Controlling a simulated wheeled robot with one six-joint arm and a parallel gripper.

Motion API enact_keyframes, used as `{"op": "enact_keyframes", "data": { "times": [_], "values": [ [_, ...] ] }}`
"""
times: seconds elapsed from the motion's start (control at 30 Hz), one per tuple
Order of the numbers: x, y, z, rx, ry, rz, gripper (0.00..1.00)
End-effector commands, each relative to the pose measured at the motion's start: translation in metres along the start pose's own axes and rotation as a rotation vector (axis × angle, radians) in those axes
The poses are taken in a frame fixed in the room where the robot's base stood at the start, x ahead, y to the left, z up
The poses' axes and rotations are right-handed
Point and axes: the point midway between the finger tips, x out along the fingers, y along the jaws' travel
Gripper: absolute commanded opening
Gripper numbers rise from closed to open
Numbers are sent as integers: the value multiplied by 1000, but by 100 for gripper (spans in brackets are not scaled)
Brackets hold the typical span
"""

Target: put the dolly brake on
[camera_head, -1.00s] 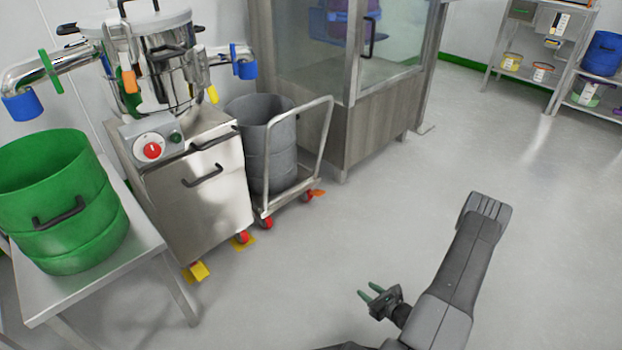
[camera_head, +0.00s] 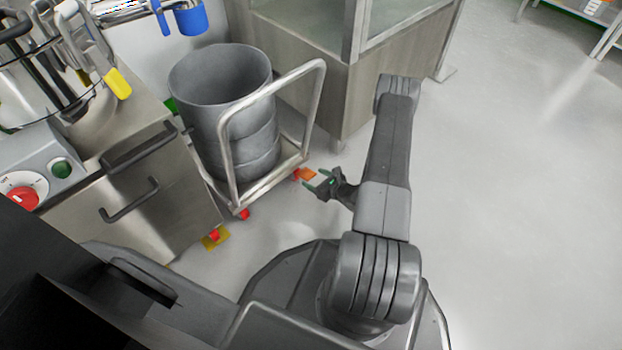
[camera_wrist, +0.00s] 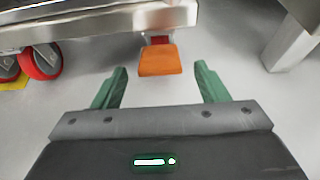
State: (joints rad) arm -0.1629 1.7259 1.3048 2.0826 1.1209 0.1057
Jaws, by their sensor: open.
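The dolly (camera_head: 274,181) is a low steel cart with a tall tubular handle, and it carries a grey drum (camera_head: 222,110). An orange brake pedal (camera_head: 305,174) sticks out low at its right corner, by a red caster. In the wrist view the orange pedal (camera_wrist: 160,60) lies ahead, between and beyond my fingertips, apart from them. My gripper (camera_head: 330,184) is open and empty, low near the floor, just right of the pedal. Its green fingers also show in the wrist view (camera_wrist: 160,80). The caster behind the pedal is mostly hidden.
A steel cabinet (camera_head: 150,205) with handles stands left of the dolly. A wood-panelled booth (camera_head: 355,95) stands behind it. A red wheel (camera_wrist: 42,62) and a table-like leg (camera_wrist: 292,42) show in the wrist view. The floor (camera_head: 510,180) at the right is clear.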

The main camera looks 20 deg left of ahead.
Motion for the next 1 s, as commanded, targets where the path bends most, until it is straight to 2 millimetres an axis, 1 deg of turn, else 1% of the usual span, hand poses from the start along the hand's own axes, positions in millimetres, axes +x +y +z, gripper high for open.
{"op": "enact_keyframes", "data": {
  "times": [0.03,0.2,0.33,0.57,0.7,0.8,1.0],
  "values": [
    [10,0,-2,-3,-2,2,67],
    [25,0,-1,-1,-1,0,67],
    [29,-1,0,-1,-1,-1,67],
    [30,-1,1,-1,-1,-1,67],
    [29,0,1,-1,-1,-1,40],
    [29,0,1,-1,-1,-1,23],
    [29,0,-1,0,-14,-1,23]
  ]
}}
